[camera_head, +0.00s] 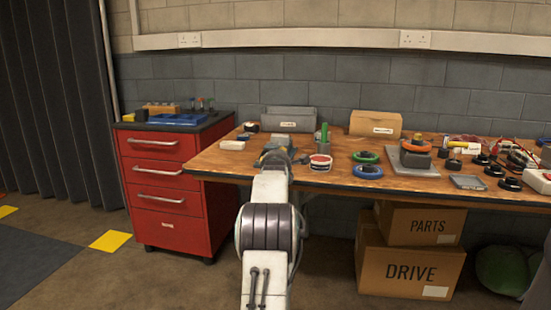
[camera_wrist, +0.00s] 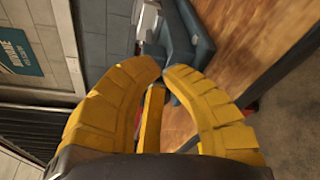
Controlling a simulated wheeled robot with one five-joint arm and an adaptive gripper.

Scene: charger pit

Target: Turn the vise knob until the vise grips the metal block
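The blue-grey vise (camera_wrist: 190,35) shows in the wrist view just beyond my fingertips, with a light metal part (camera_wrist: 147,20) at its left. In the head view the vise (camera_head: 277,143) is at the table's front edge, partly covered by my arm. My gripper (camera_wrist: 163,71) has yellow fingers whose tips come together in front of the vise. I see nothing clearly held between them. I cannot make out the knob, and whether the light part is the metal block or a jaw is unclear.
The wooden table (camera_head: 225,160) holds a red-and-white tin (camera_head: 320,162), a green-topped item (camera_head: 324,140) and coloured rings right of the vise. A grey bin (camera_head: 289,120) stands behind. A red drawer cabinet (camera_head: 165,180) is left; cardboard boxes (camera_head: 410,262) sit under the table.

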